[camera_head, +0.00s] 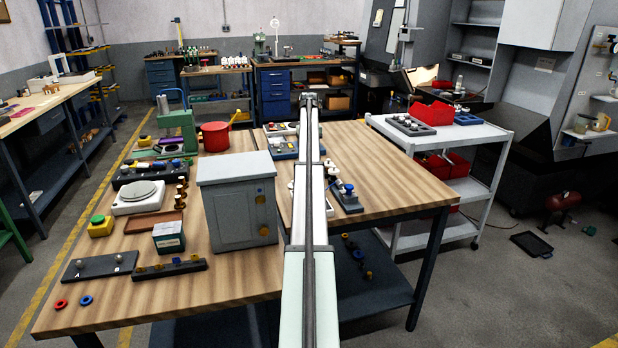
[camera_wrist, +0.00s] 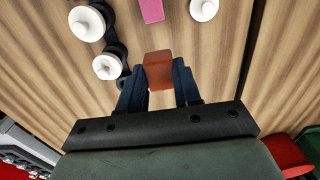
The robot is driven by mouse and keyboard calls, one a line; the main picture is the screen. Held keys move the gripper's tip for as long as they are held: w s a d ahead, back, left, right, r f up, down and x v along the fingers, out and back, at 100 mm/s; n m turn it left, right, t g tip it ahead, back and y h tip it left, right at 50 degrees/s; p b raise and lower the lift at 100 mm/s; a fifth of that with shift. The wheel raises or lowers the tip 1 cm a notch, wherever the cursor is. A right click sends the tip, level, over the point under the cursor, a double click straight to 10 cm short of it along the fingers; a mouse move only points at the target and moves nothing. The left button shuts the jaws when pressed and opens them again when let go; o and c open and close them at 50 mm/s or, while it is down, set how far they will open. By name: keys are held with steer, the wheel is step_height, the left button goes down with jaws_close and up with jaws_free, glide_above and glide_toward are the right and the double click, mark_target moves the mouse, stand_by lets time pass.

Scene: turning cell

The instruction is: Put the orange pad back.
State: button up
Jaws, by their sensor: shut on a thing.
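The orange pad (camera_wrist: 158,69), a small reddish-orange block, is between the two dark fingertips of my gripper (camera_wrist: 158,82) in the wrist view. The gripper is shut on it. Bare wooden tabletop (camera_wrist: 230,50) shows around it. I cannot tell whether the pad touches the wood or hangs above it. In the head view my arm reaches forward over the wooden bench, and the pad and fingertips cannot be made out there.
In the wrist view, white round-topped pieces (camera_wrist: 86,24) with a dark holder stand at upper left, a pink block (camera_wrist: 152,10) is ahead, and a white piece (camera_wrist: 204,9) is at upper right. In the head view a grey cabinet (camera_head: 237,208) stands left of my arm.

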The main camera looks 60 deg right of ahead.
step_height(320, 180, down, 9)
steer(key=shift+f, duration=0.1)
stand_by(0.4)
steer(key=shift+f, duration=0.15)
steer(key=o, duration=1)
step_height(320, 180, up, 12)
steer(key=shift+r, duration=0.15)
